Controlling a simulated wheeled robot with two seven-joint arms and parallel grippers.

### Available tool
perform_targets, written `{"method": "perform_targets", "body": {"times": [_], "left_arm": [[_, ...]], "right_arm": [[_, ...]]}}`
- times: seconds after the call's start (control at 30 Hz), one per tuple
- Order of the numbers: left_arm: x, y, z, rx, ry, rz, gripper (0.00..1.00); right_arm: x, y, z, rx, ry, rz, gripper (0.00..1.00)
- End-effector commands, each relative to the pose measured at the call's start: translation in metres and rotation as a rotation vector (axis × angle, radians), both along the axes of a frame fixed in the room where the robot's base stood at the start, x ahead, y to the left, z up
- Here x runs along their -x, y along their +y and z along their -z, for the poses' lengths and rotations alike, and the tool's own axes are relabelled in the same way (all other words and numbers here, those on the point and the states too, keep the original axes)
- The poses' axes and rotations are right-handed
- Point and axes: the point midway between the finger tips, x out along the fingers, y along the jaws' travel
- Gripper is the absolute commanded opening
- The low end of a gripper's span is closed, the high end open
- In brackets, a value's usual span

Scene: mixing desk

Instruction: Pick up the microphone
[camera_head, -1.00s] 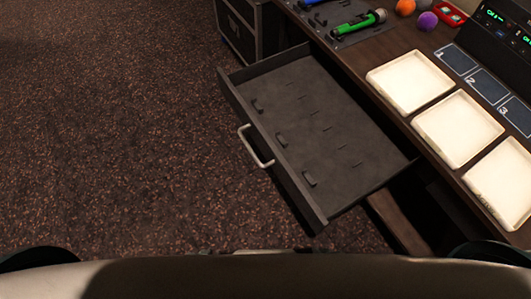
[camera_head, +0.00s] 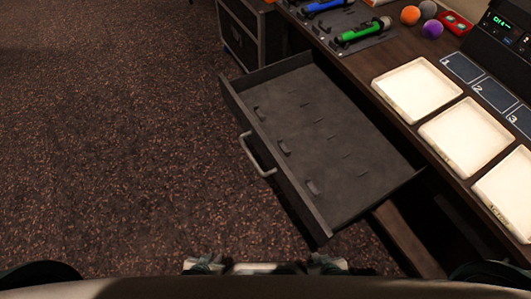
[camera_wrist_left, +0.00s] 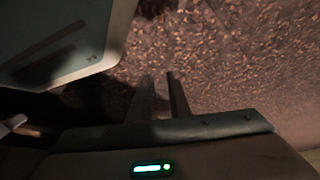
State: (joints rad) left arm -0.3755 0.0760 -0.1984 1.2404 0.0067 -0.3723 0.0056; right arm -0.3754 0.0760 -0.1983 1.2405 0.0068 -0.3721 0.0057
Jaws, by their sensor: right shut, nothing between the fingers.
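A green microphone (camera_head: 358,33) with a silvery head lies on a dark grey mat at the top of the head view. A blue microphone (camera_head: 325,6) lies beside it, partly cut by the frame edge. My left gripper (camera_head: 205,264) and right gripper (camera_head: 326,262) show only as small parts at the bottom edge of the head view, well away from the microphones. In the left wrist view my left gripper (camera_wrist_left: 161,77) has its two fingers apart with nothing between them, above the speckled floor. My right gripper is shut and empty.
An open, empty grey drawer (camera_head: 335,130) with small clips juts out from the desk. Pale square trays (camera_head: 417,90) line the desk edge. Orange (camera_head: 410,15) and purple (camera_head: 432,29) balls lie behind. A black case (camera_head: 238,38) stands beyond the drawer. The carpet at left is clear.

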Motion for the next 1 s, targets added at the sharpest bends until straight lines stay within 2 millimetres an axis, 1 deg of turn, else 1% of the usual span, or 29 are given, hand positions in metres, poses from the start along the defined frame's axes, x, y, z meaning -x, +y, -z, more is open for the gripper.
{"method": "perform_targets", "body": {"times": [0.33, 0.37, 0.4, 0.47, 0.5, 0.8, 0.83, 0.9, 1.0], "left_arm": [[0.0, -0.0001, 0.0001, 0.0, 0.0, 0.0, 0.17], [0.0001, -0.0001, 0.0001, 0.0, 0.0, 0.0, 0.24], [0.0001, -0.0001, 0.0001, 0.0, 0.0, 0.0, 0.34], [0.0, -0.0001, 0.0001, 0.0, 0.0, 0.0, 0.48], [0.0001, -0.0001, 0.0001, 0.0, 0.0, 0.0, 0.5], [0.0, -0.0001, 0.0002, 0.0, 0.0, 0.0, 0.5], [-0.0001, -0.0001, 0.0002, 0.0, 0.0, 0.0, 0.46], [-0.0001, -0.0001, 0.0002, 0.0, 0.0, 0.0, 0.31], [-0.0017, -0.0001, -0.0003, 0.0, -0.002, 0.0, 0.31]], "right_arm": [[-0.0008, 0.0004, -0.0002, -0.001, -0.001, 0.001, 0.0], [-0.001, 0.0004, -0.0002, -0.001, -0.001, 0.001, 0.0], [-0.001, 0.0005, -0.0003, -0.001, -0.002, 0.001, 0.0], [-0.0011, 0.0004, -0.0003, -0.001, -0.002, 0.001, 0.0], [-0.0011, 0.0004, -0.0003, -0.001, -0.002, 0.001, 0.0], [-0.0011, 0.0004, -0.0003, -0.001, -0.002, 0.001, 0.0], [-0.0011, 0.0004, -0.0003, -0.001, -0.002, 0.001, 0.0], [-0.0011, 0.0004, -0.0003, -0.001, -0.002, 0.001, 0.0], [-0.0023, 0.0004, -0.0005, -0.001, -0.003, 0.001, 0.0]]}}
